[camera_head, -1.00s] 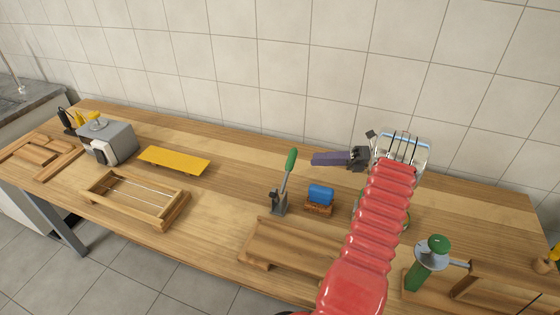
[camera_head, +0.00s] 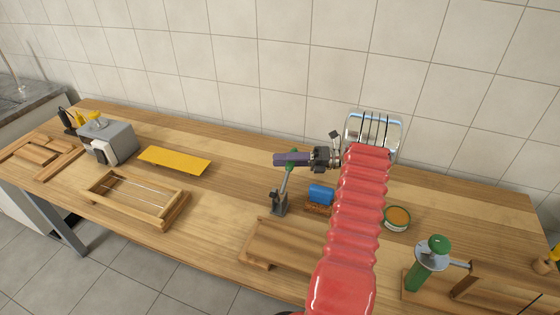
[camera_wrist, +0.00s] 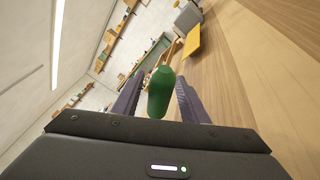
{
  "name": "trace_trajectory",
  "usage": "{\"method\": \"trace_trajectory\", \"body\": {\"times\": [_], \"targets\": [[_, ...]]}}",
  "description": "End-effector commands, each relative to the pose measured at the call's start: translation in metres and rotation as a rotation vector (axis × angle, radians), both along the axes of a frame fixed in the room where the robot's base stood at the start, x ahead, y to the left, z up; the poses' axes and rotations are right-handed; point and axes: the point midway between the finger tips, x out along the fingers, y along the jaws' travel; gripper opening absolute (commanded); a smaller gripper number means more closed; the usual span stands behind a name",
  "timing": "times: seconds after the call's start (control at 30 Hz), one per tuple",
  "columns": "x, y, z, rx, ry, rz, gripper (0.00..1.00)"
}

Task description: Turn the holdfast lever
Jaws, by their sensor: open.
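The holdfast lever (camera_head: 283,187) is a grey metal handle with a green grip, standing up and leaning slightly right from a dark base (camera_head: 279,204) on the bench. In the wrist view the green grip (camera_wrist: 160,92) stands between the two open fingers, with gaps visible on both sides. The lever's lower part is hidden in the wrist view.
A blue-topped block (camera_head: 320,194) stands right of the lever base. A wooden board (camera_head: 285,243) lies in front. A yellow plate (camera_head: 174,160) and a wooden frame (camera_head: 127,208) lie to the left. A wire rack (camera_head: 374,130) and an orange-filled tin (camera_head: 397,217) are to the right.

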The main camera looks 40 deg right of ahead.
Motion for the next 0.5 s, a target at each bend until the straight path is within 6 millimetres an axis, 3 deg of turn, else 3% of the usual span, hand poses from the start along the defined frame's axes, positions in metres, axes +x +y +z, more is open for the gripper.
{"method": "trace_trajectory", "body": {"times": [0.4,0.5], "targets": [[0.0051,0.0062,-0.0001,0.000,0.000,-0.001,0.40],[0.0050,0.0060,-0.0001,0.000,0.000,-0.001,0.33]]}}
